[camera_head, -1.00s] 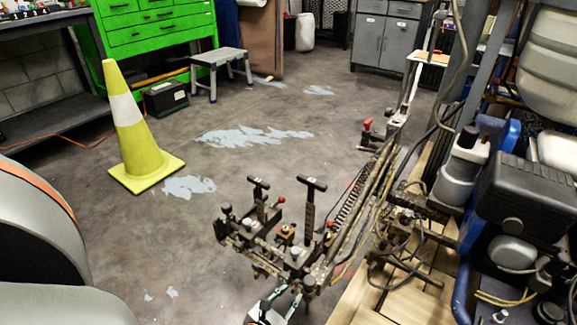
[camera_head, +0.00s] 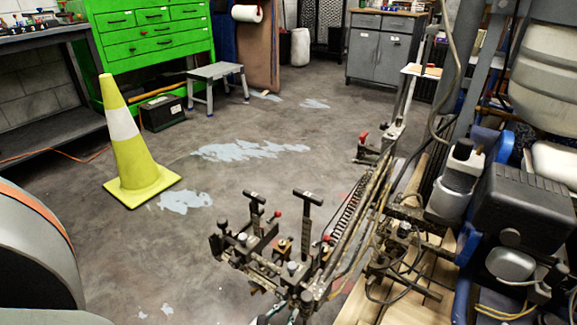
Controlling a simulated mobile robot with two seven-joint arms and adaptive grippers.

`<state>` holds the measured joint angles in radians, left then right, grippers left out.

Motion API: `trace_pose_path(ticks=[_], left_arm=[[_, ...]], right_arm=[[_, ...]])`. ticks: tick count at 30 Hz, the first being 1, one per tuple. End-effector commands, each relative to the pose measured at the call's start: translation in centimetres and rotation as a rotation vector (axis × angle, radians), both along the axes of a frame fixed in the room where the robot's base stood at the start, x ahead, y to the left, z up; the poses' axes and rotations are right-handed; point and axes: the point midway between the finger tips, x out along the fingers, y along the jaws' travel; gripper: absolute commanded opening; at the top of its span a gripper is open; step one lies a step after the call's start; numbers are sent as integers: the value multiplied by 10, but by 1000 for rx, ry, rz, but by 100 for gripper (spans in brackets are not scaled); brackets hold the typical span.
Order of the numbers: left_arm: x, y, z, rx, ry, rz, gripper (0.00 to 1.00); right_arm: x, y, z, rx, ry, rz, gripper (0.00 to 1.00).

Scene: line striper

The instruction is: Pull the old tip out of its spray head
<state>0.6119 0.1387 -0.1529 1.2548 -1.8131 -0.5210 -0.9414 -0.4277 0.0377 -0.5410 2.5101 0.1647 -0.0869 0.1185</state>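The line striper's spray head assembly (camera_head: 292,268) is a cluster of dark, paint-worn clamps and bars low in the middle of the view. Two black T-handles (camera_head: 308,198) stand up from it, and brass-coloured fittings show among the clamps. The old tip is too small to make out. A small white and dark piece, which looks like my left gripper (camera_head: 277,313), shows at the bottom edge just below the spray head. Its fingers are mostly cut off or hidden, so its opening and any contact cannot be told. My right gripper is not in view.
The striper's frame, hoses and engine (camera_head: 523,213) fill the right side, over wooden slats (camera_head: 412,298). A yellow cone (camera_head: 139,160) stands on the left, with a step stool (camera_head: 216,76) and green tool cabinet (camera_head: 160,35) behind. The concrete floor between is clear.

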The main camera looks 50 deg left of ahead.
Motion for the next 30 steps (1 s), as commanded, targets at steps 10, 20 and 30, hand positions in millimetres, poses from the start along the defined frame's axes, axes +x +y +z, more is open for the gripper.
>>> trace_pose_path(ticks=[10,20,30], left_arm=[[0,0,0,-1,0,0,0],[-5,-1,0,0,0,0,0],[-11,-3,0,0,0,0,0]], right_arm=[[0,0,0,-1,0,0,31],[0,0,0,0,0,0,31],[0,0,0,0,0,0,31]])
